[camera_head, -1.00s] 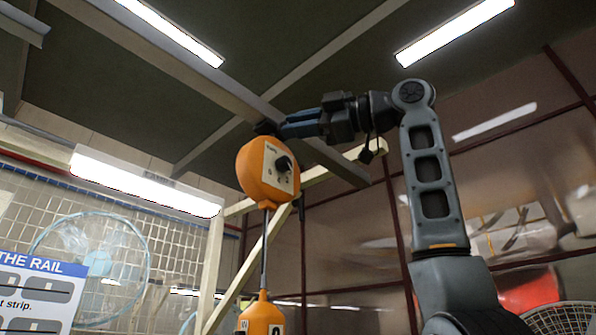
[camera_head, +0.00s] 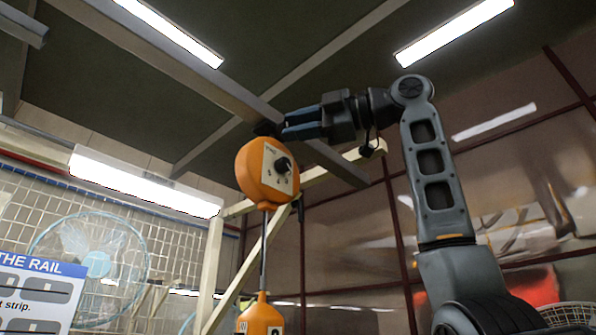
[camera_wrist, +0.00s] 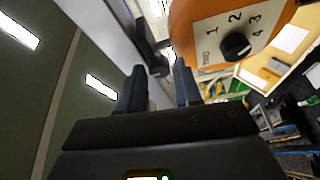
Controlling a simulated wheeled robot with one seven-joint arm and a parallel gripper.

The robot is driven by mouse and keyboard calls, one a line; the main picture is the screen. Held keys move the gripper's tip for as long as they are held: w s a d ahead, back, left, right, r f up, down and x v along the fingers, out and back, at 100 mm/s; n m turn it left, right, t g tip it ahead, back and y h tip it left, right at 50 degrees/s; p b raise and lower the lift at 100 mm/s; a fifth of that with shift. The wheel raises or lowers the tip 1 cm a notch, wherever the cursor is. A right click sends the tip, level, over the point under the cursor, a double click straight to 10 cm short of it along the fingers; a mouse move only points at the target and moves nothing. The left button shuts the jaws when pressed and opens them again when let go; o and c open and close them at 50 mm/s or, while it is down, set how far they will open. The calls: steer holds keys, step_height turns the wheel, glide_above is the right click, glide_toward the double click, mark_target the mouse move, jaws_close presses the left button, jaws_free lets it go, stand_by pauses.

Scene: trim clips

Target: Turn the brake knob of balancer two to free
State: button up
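An orange balancer (camera_head: 247,178) hangs under the overhead rail in the head view, with a black dial knob (camera_head: 283,165) on its pale face plate. In the wrist view the same knob (camera_wrist: 236,46) sits among the numbers 1 to 4 at upper right; its pointer setting is unclear. A black part (camera_head: 265,128) sits at the balancer's top; a black bar with a round end (camera_wrist: 158,68) shows near my fingers in the wrist view. My gripper (camera_head: 286,124) is open and empty, beside the balancer's top. Whether this is balancer two, and which part is the brake knob, I cannot tell.
A rod leads down from the balancer to a lower orange body (camera_head: 261,318). The grey rail (camera_head: 180,58) runs close above my gripper. A cream frame (camera_head: 212,265) stands behind. A sign (camera_head: 38,290) and a fan (camera_head: 88,262) are at left.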

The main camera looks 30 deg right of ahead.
steer(key=shift+o, duration=1.4)
steer(key=b+v, duration=0.2)
steer(key=v, duration=0.5)
steer(key=shift+s+d, duration=0.25)
steer(key=shift+d, duration=0.05)
